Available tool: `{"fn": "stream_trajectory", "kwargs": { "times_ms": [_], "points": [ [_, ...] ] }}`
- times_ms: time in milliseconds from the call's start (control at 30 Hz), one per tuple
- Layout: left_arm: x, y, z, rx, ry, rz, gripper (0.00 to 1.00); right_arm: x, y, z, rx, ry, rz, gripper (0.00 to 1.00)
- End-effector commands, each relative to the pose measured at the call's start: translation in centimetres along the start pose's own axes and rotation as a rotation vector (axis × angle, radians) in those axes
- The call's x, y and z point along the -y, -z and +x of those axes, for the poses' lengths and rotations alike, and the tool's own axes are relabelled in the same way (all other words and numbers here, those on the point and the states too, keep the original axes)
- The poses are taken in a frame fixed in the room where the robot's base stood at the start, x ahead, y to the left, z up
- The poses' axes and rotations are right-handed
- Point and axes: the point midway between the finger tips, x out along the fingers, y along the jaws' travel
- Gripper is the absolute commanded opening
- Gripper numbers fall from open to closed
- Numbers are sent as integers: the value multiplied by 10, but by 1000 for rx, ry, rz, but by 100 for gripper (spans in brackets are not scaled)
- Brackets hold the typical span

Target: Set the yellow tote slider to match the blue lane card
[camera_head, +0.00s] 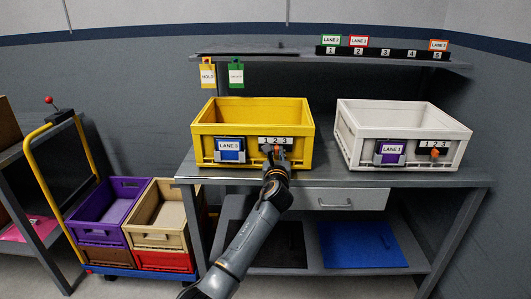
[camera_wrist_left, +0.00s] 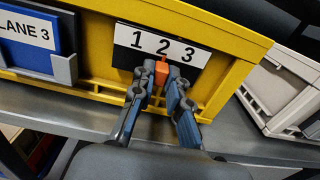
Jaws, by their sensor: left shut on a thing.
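The yellow tote (camera_head: 210,118) stands on the bench. A blue lane card (camera_head: 230,144) reading LANE 3 sits in a holder on its front; it also shows in the left wrist view (camera_wrist_left: 28,36). To its right is a white 1 2 3 strip (camera_wrist_left: 162,47) with an orange slider knob (camera_wrist_left: 161,73) below it. The knob is roughly under the 2; its exact position is partly hidden by the fingers. My left gripper (camera_wrist_left: 167,85) is shut on the knob, and shows at the tote's front in the head view (camera_head: 276,160). My right gripper is not in view.
A white tote (camera_head: 403,127) with a purple LANE 1 card (camera_head: 390,153) and its own orange slider stands to the right. A shelf (camera_head: 300,60) with lane tags runs above. A trolley (camera_head: 130,275) with coloured crates stands at left.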

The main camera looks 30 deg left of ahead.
Motion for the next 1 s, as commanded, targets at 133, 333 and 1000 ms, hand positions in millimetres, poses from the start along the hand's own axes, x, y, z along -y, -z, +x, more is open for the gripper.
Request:
{"fn": "stream_trajectory", "kwargs": {
  "times_ms": [133,333,1000],
  "points": [
    [5,2,-1,-3,3,-1,5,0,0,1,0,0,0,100],
    [9,3,-1,-4,3,-1,5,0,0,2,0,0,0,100],
    [22,2,0,-3,2,0,5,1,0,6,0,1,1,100]
  ]
}}
